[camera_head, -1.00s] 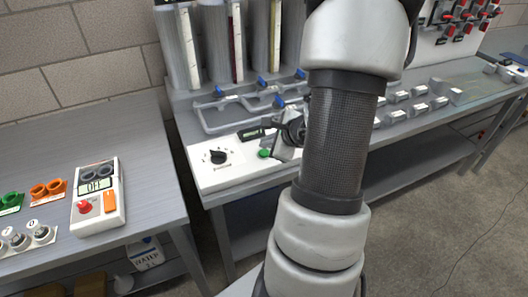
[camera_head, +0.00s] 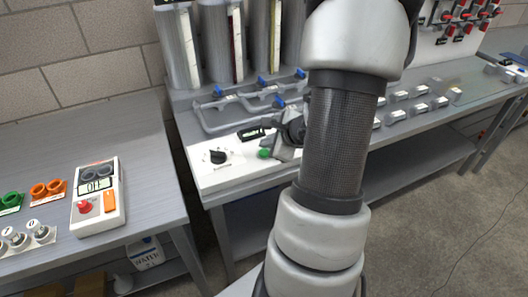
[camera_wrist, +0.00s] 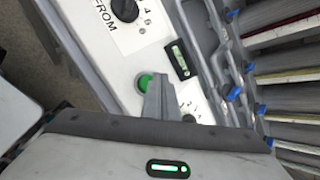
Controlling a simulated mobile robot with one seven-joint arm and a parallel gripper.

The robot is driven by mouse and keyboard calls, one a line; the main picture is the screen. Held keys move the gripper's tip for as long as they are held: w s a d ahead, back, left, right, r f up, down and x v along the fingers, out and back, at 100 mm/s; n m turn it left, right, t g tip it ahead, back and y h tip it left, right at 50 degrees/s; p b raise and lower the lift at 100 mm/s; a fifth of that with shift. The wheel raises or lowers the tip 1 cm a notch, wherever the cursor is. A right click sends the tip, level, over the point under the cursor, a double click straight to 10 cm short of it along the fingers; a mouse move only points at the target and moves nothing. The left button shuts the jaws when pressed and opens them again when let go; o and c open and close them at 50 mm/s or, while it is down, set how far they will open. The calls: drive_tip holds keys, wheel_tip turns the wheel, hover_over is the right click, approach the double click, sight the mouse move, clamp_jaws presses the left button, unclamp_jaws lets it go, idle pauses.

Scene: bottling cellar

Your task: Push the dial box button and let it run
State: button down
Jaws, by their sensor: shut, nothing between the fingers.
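The dial box (camera_head: 205,180) is a long white panel on the front of the middle bench. It has a black dial (camera_head: 218,157), a green button (camera_head: 264,153) and a small dark display window (camera_head: 250,134). In the wrist view the dial (camera_wrist: 125,10) sits beside the printed word FROM. The green button (camera_wrist: 145,82) and the lit display (camera_wrist: 180,58) show below it. My gripper (camera_wrist: 154,80) is shut and empty, its tip right beside the green button. I cannot tell whether it touches. A second dial is partly hidden behind the fingers. In the head view my arm hides part of the box.
A separate box (camera_head: 112,215) with a red button, orange switch and OFF display stands on the left bench (camera_head: 145,150). Blue-handled pipes (camera_head: 240,103) and upright tubes (camera_head: 231,45) rise behind the dial box. Grey blocks (camera_head: 420,107) line the bench at right.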

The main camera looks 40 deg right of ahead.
sight(267, 154)
drive_tip(key=shift+f, duration=0.2)
drive_tip(key=shift+f+b, duration=0.25)
drive_tip(key=shift+b, duration=0.35)
drive_tip(key=shift+f+b, duration=0.5)
drive_tip(key=shift+b, duration=0.15)
idle(0.3)
drive_tip(key=shift+r, duration=0.15)
drive_tip(key=shift+r+p, duration=0.6)
drive_tip(key=shift+r, duration=0.2)
drive_tip(key=shift+r+p, duration=1.9)
drive_tip(key=shift+r, duration=0.65)
drive_tip(key=shift+f, duration=0.1)
